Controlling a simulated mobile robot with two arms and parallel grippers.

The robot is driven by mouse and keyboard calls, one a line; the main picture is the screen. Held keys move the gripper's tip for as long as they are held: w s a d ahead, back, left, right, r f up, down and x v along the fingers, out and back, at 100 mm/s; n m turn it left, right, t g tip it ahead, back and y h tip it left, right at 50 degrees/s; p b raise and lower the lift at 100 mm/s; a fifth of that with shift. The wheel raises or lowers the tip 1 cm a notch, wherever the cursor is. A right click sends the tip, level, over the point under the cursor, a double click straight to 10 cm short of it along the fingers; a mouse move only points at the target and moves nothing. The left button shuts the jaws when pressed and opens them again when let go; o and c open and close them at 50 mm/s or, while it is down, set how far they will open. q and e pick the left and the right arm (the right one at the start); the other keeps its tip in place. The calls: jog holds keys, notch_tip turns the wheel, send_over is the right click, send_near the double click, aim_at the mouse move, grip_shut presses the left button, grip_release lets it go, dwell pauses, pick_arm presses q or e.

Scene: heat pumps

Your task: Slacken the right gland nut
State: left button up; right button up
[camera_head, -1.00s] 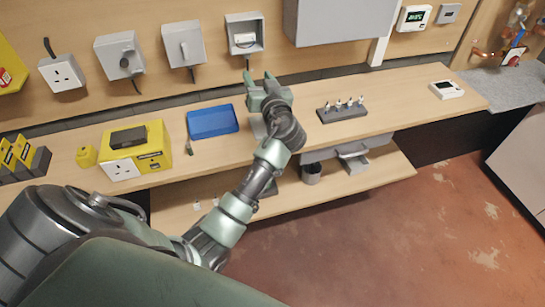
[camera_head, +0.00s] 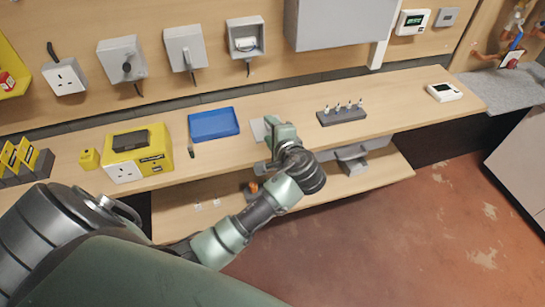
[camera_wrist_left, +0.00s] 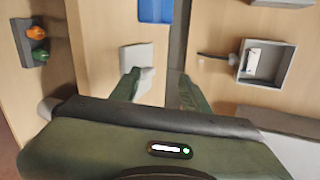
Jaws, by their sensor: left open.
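No gland nut can be made out for certain. An open grey box (camera_head: 245,38) hangs on the wall, with a short dark cable (camera_head: 248,67) below it; the cable entry is too small to read. The open box also shows in the left wrist view (camera_wrist_left: 262,62), with its cable (camera_wrist_left: 212,57) at its side. My left gripper (camera_head: 272,127) is low over the bench, below and apart from that box. Its fingers are apart and empty in the left wrist view (camera_wrist_left: 160,88), near a small grey plate (camera_wrist_left: 137,58). My right gripper is not in view.
Closed grey boxes (camera_head: 122,60) (camera_head: 185,48) and a socket (camera_head: 64,76) line the wall. On the bench are a blue tray (camera_head: 214,124), a yellow unit (camera_head: 138,153) and a dark rack (camera_head: 341,114) with several small pieces. The bench right of the rack is mostly clear.

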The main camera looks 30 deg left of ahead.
pick_arm(q)
jog(key=s+d+f+m+g+h, duration=0.1)
jog(key=s+d+f+m, duration=0.3)
jog(key=m, duration=0.4)
jog(key=shift+s+m+g+p, duration=0.3)
jog(key=shift+s, duration=0.4)
